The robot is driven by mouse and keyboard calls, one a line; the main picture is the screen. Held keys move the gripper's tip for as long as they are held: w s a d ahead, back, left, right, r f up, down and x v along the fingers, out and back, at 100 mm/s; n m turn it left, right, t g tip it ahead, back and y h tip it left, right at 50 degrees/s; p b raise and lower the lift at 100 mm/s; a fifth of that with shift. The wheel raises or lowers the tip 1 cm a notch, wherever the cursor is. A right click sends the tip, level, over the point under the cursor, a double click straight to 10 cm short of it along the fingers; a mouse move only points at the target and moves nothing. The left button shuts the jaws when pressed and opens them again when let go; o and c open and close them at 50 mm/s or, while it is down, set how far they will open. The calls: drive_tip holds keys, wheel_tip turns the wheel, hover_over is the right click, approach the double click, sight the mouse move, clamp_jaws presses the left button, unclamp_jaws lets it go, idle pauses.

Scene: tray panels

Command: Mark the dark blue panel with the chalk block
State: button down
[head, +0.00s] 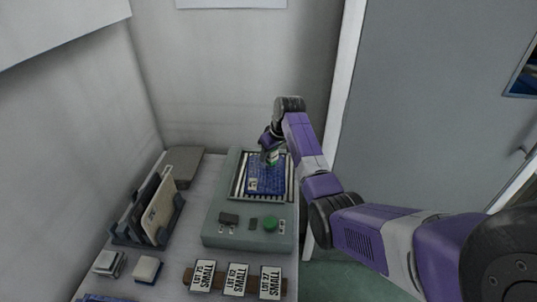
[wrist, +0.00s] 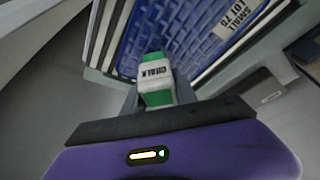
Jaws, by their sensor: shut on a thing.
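The chalk block (wrist: 155,75), green and white with "CHALK" lettering, sits between the fingers of my gripper (wrist: 160,98) in the wrist view. My gripper (head: 270,152) is shut on it and is over the far part of the dark blue panel (head: 265,180) in the head view. The panel has a raised grid pattern and a white label reading "SMALL LOT 70" in the wrist view (wrist: 185,38). It lies on a slatted tray (head: 237,187) in a grey-green machine. I cannot tell whether the chalk touches the panel; no mark is visible on it.
The machine's front (head: 245,232) has a green button (head: 270,223) and dark switches. At left are a rack of boards (head: 155,208), small blocks (head: 146,269) and a grey box (head: 184,163). Walls close in behind.

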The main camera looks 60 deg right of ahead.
drive_tip(key=shift+f, duration=0.6)
idle(1.7)
wheel_tip(320, 180, up, 7)
drive_tip(key=p, duration=0.6)
drive_tip(key=shift+r+p, duration=0.15)
drive_tip(key=shift+p, duration=0.15)
idle(0.6)
